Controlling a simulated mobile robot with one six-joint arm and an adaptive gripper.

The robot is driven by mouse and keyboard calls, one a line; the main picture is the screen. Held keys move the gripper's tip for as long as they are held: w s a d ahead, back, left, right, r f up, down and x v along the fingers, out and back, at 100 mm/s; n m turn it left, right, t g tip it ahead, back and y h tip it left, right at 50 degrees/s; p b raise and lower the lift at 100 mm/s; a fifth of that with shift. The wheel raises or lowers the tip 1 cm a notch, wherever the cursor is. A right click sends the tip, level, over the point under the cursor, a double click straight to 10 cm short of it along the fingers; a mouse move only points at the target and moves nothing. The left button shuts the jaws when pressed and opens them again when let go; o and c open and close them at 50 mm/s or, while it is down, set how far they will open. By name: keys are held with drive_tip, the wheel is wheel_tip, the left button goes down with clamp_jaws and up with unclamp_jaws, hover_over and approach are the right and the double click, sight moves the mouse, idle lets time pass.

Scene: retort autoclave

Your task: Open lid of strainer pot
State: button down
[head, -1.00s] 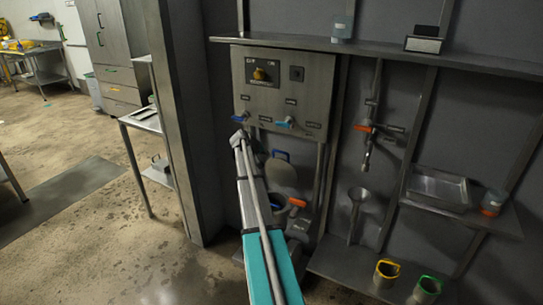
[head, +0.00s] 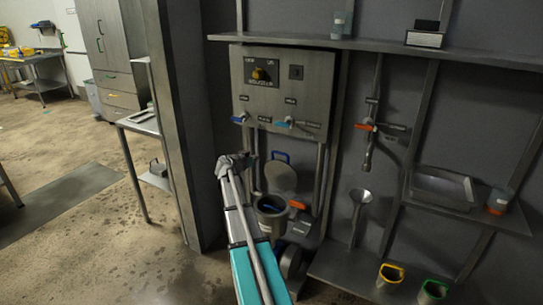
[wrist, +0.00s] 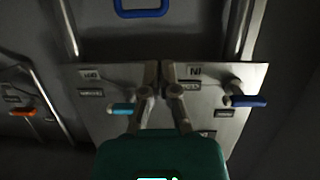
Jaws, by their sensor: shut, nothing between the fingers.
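The strainer pot (head: 270,222) is a grey metal cylinder low against the wall, with its dark mouth showing. Its round grey lid (head: 281,180) stands raised at the back of the mouth, with a blue loop handle (head: 281,156) at its top. The blue handle also shows at the top edge of the wrist view (wrist: 142,12). My gripper (head: 246,160) is left of the lid, apart from it, in front of the wall. In the wrist view my gripper (wrist: 160,68) is shut and empty, with the control panel behind the fingers.
A control panel (head: 283,90) with blue and cyan levers hangs above the pot. An orange handle (head: 299,205) is right of the pot mouth. A funnel (head: 359,200) and a shelf with a tray (head: 441,190) are further right. A steel post (head: 178,130) stands left.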

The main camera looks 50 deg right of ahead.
sight(273, 152)
idle(0.4)
drive_tip(key=b+x, duration=0.3)
drive_tip(key=x, duration=1.1)
drive_tip(key=shift+b, duration=0.35)
drive_tip(key=d, duration=0.2)
drive_tip(key=w+d, duration=0.1)
drive_tip(key=d, duration=0.3)
drive_tip(key=shift+w+d+r, duration=0.25)
drive_tip(key=shift+w+r, duration=0.05)
drive_tip(key=shift+w, duration=0.05)
drive_tip(key=shift+a+p, duration=0.15)
drive_tip(key=shift+p, duration=0.2)
